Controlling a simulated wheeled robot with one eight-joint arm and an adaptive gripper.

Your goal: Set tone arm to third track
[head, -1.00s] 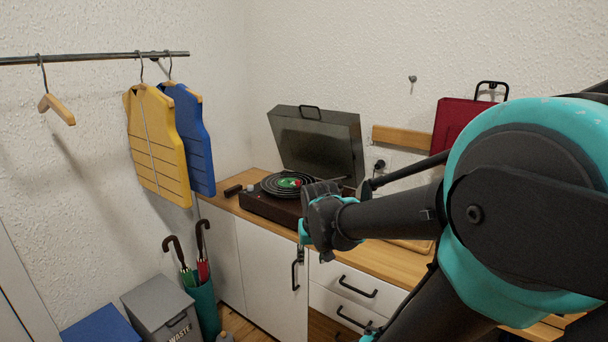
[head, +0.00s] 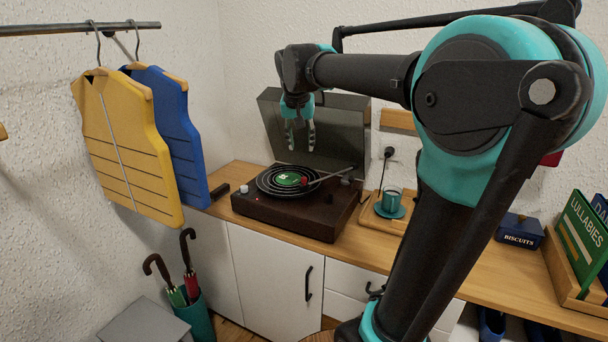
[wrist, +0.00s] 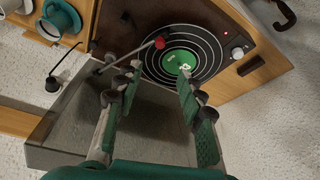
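The record player (head: 290,222) is a dark brown box on the wooden counter, its grey lid raised behind it. A black record with pale rings and a green label (head: 289,180) lies on top. The tone arm (head: 328,177) reaches from the right rear, and its red head (head: 305,181) lies over the record close to the green label. In the wrist view the red head (wrist: 160,42) shows just beside the label (wrist: 180,62). My gripper (head: 300,149) points down above the back of the record, apart from it. Its fingers (wrist: 160,85) are spread with nothing between them.
The raised lid (head: 340,135) stands close behind my gripper. A teal cup on a saucer (head: 391,203) sits on a tray right of the player. A biscuit tin (head: 519,230) and a record crate (head: 570,285) stand further right. Yellow and blue vests hang at left.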

